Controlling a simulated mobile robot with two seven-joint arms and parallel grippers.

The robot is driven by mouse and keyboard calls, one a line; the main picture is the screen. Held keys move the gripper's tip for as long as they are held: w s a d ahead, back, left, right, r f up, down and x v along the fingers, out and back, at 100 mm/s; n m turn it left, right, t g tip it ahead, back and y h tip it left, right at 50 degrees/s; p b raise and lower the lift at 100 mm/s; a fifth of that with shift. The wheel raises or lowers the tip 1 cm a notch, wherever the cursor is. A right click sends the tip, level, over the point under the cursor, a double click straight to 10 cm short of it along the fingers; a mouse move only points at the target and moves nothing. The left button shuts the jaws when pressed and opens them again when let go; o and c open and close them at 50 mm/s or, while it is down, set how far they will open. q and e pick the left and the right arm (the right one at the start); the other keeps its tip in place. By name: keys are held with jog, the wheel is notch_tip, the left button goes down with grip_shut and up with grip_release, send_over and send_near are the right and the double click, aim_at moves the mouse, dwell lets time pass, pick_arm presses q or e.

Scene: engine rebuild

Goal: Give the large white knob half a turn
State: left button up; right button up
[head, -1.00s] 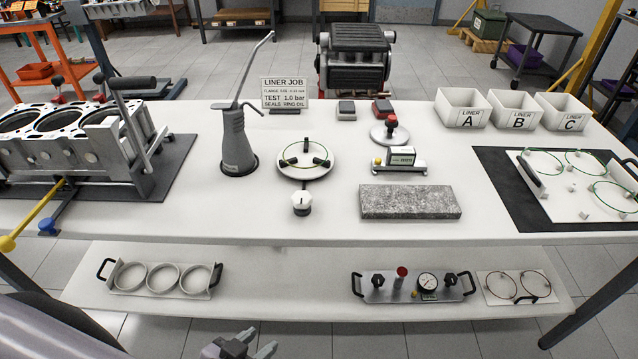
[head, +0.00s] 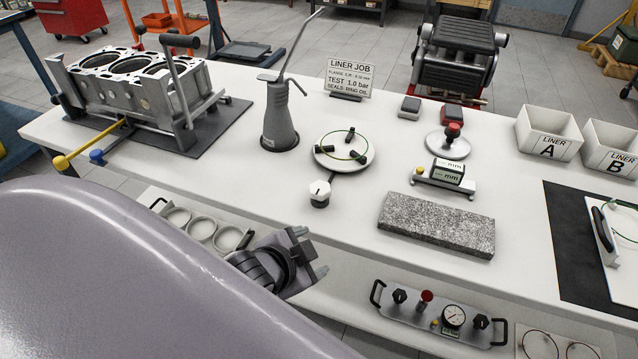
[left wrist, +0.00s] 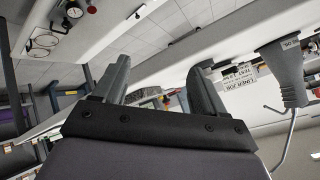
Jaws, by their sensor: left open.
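The large white knob (head: 319,191) stands near the front edge of the bench in the head view, with a dark mark on its top. A dark link joins it to a round white plate (head: 327,160) carrying a green ring and black jaws. My left gripper (head: 307,252) is open and empty, below and slightly left of the knob, apart from it, off the bench's front edge. In the left wrist view my open left gripper (left wrist: 160,72) shows two spread fingers with nothing between them. I cannot make out the knob there. My right gripper is not in view.
An oil can (head: 279,125) stands behind and left of the knob. A granite block (head: 436,224) and a digital gauge (head: 446,175) lie to the right. The engine block (head: 140,90) is at far left. A lower shelf holds a gauge panel (head: 430,315).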

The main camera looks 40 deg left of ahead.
pick_arm(q)
jog(key=w+d+r+m+t+h, duration=0.1)
jog(key=w+d+r+m+t, duration=0.1)
jog(key=w+r+m+t, duration=0.5)
jog(key=w+d+r+m+t+h, duration=0.2)
jog(key=w+d+r+m, duration=0.15)
jog(key=r+m, duration=0.4)
jog(key=d+r+m+g+h, duration=0.4)
jog(key=d+m+h, duration=0.3)
jog(key=m, duration=0.7)
jog(key=d+r+m+g+h, duration=0.5)
jog(key=m+h, duration=0.4)
jog(key=m, duration=0.5)
jog(key=m+g+y, duration=1)
jog(key=m+y, duration=0.8)
jog(key=m, duration=0.5)
send_over(319, 189)
notch_tip(319, 189, down, 13)
jog(key=shift+w+d, duration=0.1)
jog(key=shift+d, duration=0.05)
jog(key=shift+a+f, duration=0.15)
jog(key=shift+a, duration=0.1)
notch_tip(319, 189, down, 7)
jog(key=shift+r+p, duration=0.15)
jog(key=shift+p, duration=0.2)
